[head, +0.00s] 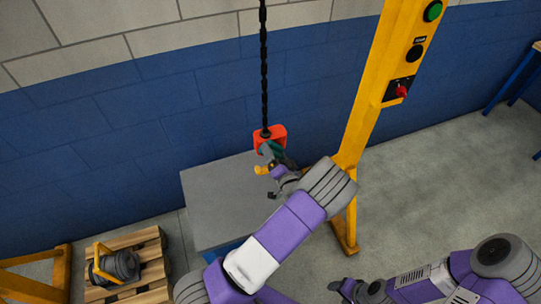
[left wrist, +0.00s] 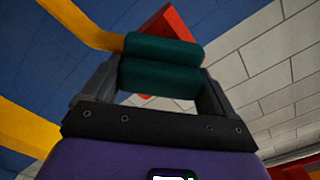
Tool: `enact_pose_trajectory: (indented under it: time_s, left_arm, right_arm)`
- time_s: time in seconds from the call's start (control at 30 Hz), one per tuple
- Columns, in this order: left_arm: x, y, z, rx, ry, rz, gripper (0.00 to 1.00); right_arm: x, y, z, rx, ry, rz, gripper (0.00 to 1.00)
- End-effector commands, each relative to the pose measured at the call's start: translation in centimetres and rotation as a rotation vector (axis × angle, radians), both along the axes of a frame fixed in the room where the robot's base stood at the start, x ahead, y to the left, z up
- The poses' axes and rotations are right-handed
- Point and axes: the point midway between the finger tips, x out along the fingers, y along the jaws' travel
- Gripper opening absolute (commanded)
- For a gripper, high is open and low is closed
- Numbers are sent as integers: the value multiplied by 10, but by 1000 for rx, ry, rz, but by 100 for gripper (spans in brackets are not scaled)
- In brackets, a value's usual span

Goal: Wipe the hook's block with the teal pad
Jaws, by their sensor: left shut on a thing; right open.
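The hook's red block (head: 270,137) hangs on a black chain above the grey tabletop. A yellow piece (head: 261,170) shows below it, probably part of the hook. My left gripper (head: 274,157) is at the block's lower front and is shut on the teal pad (head: 277,149). In the left wrist view the teal pad (left wrist: 160,65) lies across between the fingers, with the red block (left wrist: 168,22) right behind it and partly hidden. I cannot tell whether pad and block touch. My right gripper (head: 343,288) is open and empty, low at the bottom of the head view.
A yellow post (head: 365,110) with a control box (head: 400,91) stands right of the block. The grey tabletop (head: 215,195) is bare. A pallet (head: 150,245) with a dark machine (head: 118,267) stands at lower left. Open floor lies to the right.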

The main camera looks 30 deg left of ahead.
Motion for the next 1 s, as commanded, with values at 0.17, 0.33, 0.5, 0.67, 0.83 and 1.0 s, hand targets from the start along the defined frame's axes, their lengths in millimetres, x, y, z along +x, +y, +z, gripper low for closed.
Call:
enact_pose_trajectory:
  time_s: [0.17, 0.33, 0.5, 0.67, 0.83, 1.0]
  left_arm:
    - [13, -9, -1, -1, -2, -2, 62]
    - [22, -16, 0, 0, -1, -2, 62]
    - [26, -19, 0, 0, 0, -1, 62]
    - [36, -28, -1, -1, -1, -3, 62]
    - [45, -36, -1, -1, -2, -2, 62]
    - [49, -38, 0, 1, 0, -1, 62]
  right_arm:
    - [0, 0, -4, 0, 0, 0, 60]
    - [0, 0, -6, 0, 0, 0, 60]
    - [0, 0, -7, 0, 0, 0, 60]
    - [0, 0, -10, 0, 0, 0, 60]
    - [0, 0, -12, 0, 0, 0, 60]
    - [0, 0, -13, 0, 0, 0, 60]
